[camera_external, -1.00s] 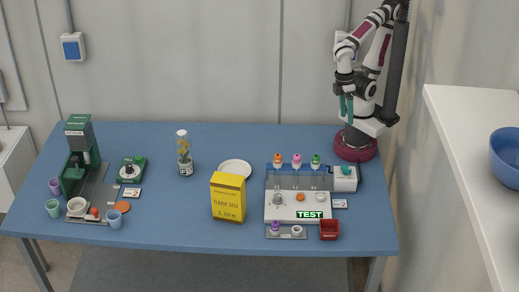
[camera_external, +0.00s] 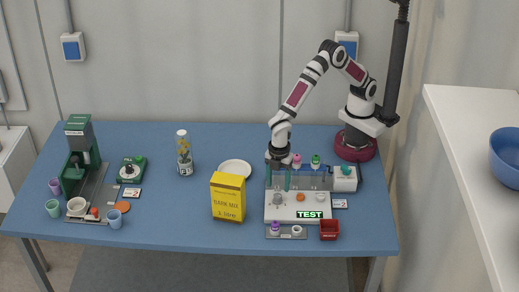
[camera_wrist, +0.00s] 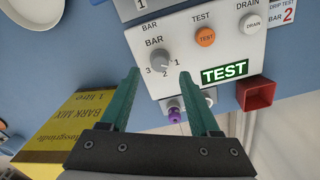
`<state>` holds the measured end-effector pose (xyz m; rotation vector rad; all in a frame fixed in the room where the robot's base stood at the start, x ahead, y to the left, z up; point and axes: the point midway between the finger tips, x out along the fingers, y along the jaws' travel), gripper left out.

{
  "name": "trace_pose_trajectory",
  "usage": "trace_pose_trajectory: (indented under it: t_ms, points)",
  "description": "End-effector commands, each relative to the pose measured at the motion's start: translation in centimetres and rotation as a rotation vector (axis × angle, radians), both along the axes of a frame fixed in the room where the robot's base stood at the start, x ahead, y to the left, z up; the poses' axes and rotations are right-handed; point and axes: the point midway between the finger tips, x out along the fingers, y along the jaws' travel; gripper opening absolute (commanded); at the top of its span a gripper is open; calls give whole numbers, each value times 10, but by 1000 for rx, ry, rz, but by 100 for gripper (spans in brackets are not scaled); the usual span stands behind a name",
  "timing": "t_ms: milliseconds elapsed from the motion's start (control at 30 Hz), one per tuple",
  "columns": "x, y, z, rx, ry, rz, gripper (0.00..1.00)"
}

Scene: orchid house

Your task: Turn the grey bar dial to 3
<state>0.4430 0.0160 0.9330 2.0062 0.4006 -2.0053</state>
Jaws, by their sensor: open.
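The grey bar dial (camera_wrist: 161,60) sits on a white panel (camera_wrist: 211,65) in the wrist view, under the label BAR, with the numbers 3, 2 and 1 along its lower side. Which number it points to is too small to tell. In the external view the dial (camera_external: 277,199) is at the panel's left. My gripper (camera_wrist: 159,75) is open and empty, with its green fingers on either side of the dial in the picture. In the external view my gripper (camera_external: 278,184) is pointing down at the back left of the panel. It looks apart from the dial.
An orange TEST button (camera_wrist: 205,37) and a white DRAIN button (camera_wrist: 253,22) are right of the dial. A red box (camera_wrist: 256,93) and a purple object (camera_wrist: 174,115) are near the panel's front. A yellow bark mix box (camera_external: 228,198) stands to the left, near a white plate (camera_external: 235,168).

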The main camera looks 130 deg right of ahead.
Motion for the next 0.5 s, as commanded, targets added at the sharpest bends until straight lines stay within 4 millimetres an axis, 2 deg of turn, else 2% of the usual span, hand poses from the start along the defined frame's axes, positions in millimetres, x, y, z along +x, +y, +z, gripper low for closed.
trace_pose_trajectory:
  t_ms: [100,200,500]
  points:
    - [-1,0,-26,0,3,0,63]
    - [0,0,-38,1,1,0,63]
    - [0,0,-47,0,0,0,63]
